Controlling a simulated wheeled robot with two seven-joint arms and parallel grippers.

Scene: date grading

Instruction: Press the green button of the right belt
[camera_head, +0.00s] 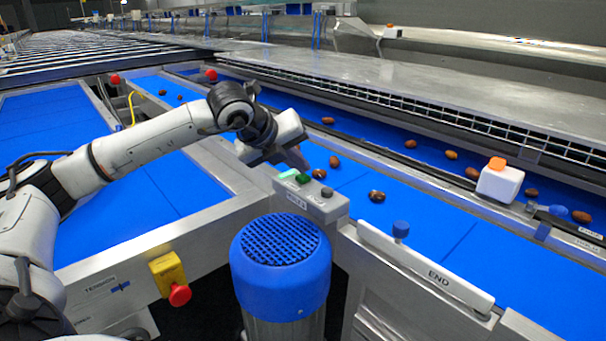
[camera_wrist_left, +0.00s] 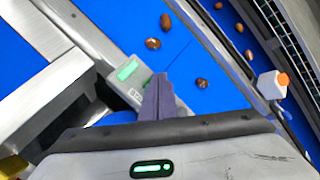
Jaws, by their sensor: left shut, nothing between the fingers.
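Contact cannot be told. In the left wrist view the shut fingers (camera_wrist_left: 159,84) cover part of the box, and the lit panel (camera_wrist_left: 127,69) shows to their left. The green button is mostly hidden there. My right gripper is out of view.
Several brown dates (camera_head: 376,196) lie on the belts. A red stop button (camera_head: 180,295) on a yellow housing is at the lower left. A white box with an orange top (camera_head: 499,183) sits on the right rail.

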